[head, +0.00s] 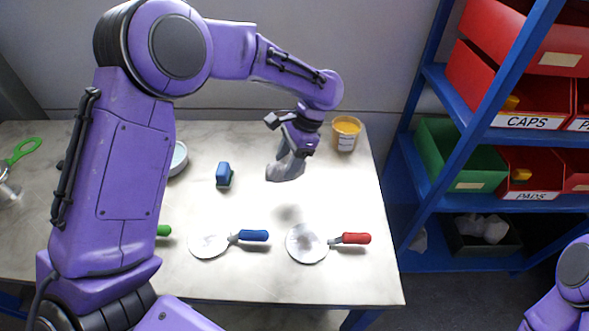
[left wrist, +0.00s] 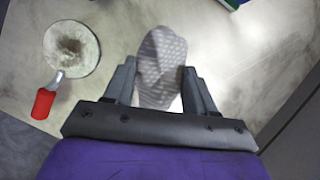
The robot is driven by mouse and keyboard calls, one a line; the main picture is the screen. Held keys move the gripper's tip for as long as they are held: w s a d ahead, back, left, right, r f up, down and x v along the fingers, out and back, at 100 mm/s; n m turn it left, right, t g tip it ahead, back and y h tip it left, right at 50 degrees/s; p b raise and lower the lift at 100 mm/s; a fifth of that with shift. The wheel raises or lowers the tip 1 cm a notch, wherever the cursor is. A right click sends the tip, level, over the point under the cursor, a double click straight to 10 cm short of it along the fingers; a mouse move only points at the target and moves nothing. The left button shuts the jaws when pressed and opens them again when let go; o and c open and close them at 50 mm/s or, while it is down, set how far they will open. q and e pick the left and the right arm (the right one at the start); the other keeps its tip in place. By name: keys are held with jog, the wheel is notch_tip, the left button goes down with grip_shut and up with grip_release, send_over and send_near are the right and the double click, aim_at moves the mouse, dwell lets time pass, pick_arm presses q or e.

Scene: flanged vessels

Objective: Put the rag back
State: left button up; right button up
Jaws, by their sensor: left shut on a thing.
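My left gripper (head: 292,150) is shut on a grey rag (head: 285,168), which hangs below its fingers above the right part of the table. A soft shadow lies on the tabletop in front of it. In the left wrist view the rag (left wrist: 162,65) shows a dotted, pale grey weave between the two fingers of my left gripper (left wrist: 158,88). Part of my right arm shows at the lower right edge of the head view; its gripper is out of view.
The table (head: 345,275) holds a red-handled round tool (head: 307,243), a blue-handled one (head: 210,243), a blue block (head: 223,174) and an orange-filled tub (head: 346,133). A blue shelf (head: 480,265) right of it holds red and green bins and a dark bin (head: 465,240) with whitish crumpled cloth.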

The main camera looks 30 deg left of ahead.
pick_arm(q)
jog(key=w+f, duration=0.5)
jog(key=shift+w+f+p, duration=0.1)
jog(key=shift+w+p, duration=0.25)
jog(key=shift+f, duration=0.3)
jog(key=shift+s+f+p, duration=0.3)
jog(key=shift+s+f, duration=0.6)
jog(key=shift+s, duration=0.05)
jog(key=shift+f, duration=0.2)
jog(key=shift+w+f, duration=0.45)
jog(key=shift+w, duration=0.2)
jog(key=o, duration=1)
jog(key=shift+w, duration=0.1)
jog(key=shift+s+r, duration=0.25)
jog(key=shift+s, duration=0.15)
jog(key=shift+w, duration=0.1)
pick_arm(e)
jog(key=shift+w+r, duration=0.1)
jog(key=shift+r, duration=0.6)
pick_arm(q)
jog(key=b+v, duration=0.2)
jog(key=v, duration=1)
jog(key=shift+f, duration=0.1)
pick_arm(e)
jog(key=shift+w+f, duration=0.1)
jog(key=shift+f, duration=0.8)
